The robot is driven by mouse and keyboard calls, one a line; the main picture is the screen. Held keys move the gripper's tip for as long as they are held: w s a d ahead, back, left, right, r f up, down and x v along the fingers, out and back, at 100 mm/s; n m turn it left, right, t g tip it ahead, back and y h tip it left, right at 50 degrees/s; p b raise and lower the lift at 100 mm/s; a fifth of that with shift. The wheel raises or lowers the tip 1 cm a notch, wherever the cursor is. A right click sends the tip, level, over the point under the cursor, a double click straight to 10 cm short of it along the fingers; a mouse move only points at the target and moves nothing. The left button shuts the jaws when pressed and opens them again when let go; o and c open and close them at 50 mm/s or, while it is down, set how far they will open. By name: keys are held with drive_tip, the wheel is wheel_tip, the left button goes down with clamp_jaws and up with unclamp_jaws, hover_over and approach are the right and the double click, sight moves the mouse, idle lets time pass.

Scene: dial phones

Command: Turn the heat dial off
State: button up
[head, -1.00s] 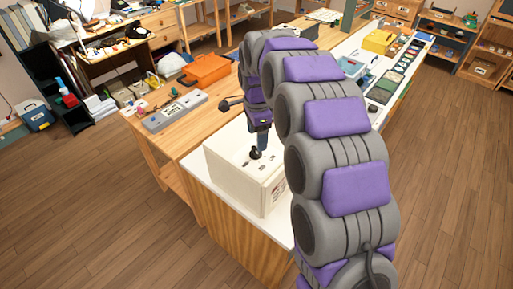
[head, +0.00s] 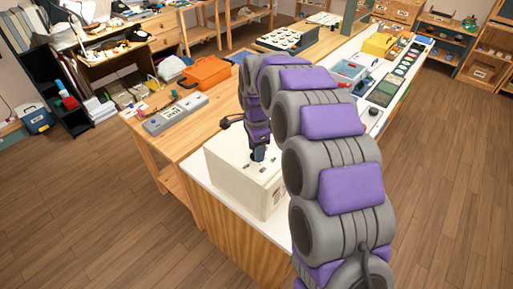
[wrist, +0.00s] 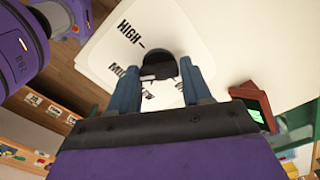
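A white box-shaped appliance (head: 225,160) stands on the white-topped counter. In the wrist view its white face (wrist: 230,45) carries the printed word "HIGH" and a partly hidden label starting "M". A round black dial (wrist: 158,60) sits on this face. My gripper (wrist: 160,68) is at the dial, with one blue finger on each side of it. The fingers are spread apart; I cannot tell whether they touch the dial. In the head view my gripper (head: 258,156) is low over the box top and largely hides the dial.
A grey device (head: 175,113) and an orange case (head: 206,72) lie on the wooden bench to the left. A keypad device (head: 285,38) and a yellow box (head: 378,45) stand farther back. The wooden floor (head: 90,215) is clear.

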drive_tip(key=c, duration=0.6)
drive_tip(key=shift+o, duration=0.2)
drive_tip(key=shift+r+n+p, duration=0.15)
drive_tip(key=shift+n+p, duration=0.15)
drive_tip(key=n+p, duration=0.3)
drive_tip(key=n, duration=0.1)
drive_tip(key=shift+w+r, duration=0.1)
drive_tip(key=shift+r, duration=0.05)
drive_tip(key=n+p, duration=0.3)
drive_tip(key=n, duration=0.3)
drive_tip(key=shift+n, duration=0.3)
drive_tip(key=n+p, duration=0.2)
drive_tip(key=n, duration=0.4)
drive_tip(key=n+p, duration=0.2)
drive_tip(key=n, duration=0.4)
drive_tip(key=shift+n, duration=0.3)
drive_tip(key=o, duration=1.1)
drive_tip(key=shift+a+f, duration=0.1)
drive_tip(key=shift+f, duration=0.15)
drive_tip(key=shift+c, duration=0.2)
